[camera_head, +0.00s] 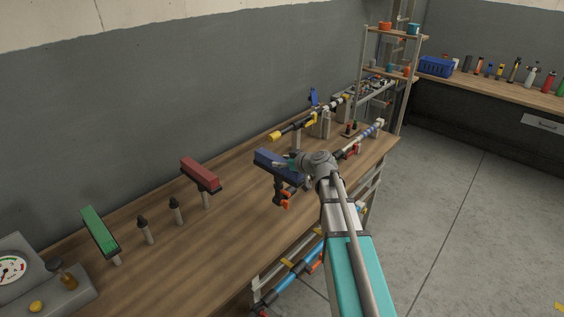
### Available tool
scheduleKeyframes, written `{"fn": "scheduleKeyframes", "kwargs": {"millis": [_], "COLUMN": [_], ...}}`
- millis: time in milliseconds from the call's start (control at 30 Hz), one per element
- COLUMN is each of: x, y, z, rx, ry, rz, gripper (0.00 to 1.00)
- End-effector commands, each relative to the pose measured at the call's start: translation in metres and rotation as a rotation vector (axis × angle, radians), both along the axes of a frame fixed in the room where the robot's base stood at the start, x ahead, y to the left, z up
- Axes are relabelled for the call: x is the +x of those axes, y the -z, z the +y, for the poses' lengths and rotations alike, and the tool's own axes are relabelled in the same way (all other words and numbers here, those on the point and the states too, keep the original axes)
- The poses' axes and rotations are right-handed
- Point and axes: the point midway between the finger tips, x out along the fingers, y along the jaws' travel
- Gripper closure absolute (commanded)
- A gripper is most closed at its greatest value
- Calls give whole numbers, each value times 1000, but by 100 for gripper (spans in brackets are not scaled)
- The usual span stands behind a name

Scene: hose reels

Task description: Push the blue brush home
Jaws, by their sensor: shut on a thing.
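The blue brush (268,159) is a long dark-blue block near the middle of the bench, raised above the top. My gripper (286,162) reaches it from the right and is shut on it. The fingertips are small and partly lost against the brush. A dark piece with orange parts (283,199) shows just below the brush. I cannot tell whether the brush touches it or is seated on a support.
A red brush (200,174) and a green brush (100,231) sit raised on posts to the left. Two dark pegs (145,231) (175,211) stand between them. A gauge box (22,277) is at lower left. A yellow-ended tool (290,128) and shelf rack (364,75) are behind.

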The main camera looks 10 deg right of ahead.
Motion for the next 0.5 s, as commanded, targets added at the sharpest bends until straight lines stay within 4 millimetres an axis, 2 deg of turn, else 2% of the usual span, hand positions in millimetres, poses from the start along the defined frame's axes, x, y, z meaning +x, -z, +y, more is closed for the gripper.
{"fn": "scheduleKeyframes", "kwargs": {"millis": [500], "x": [0], "y": [10], "z": [0], "rx": [1], "ry": [0], "rz": [0], "gripper": [99]}}
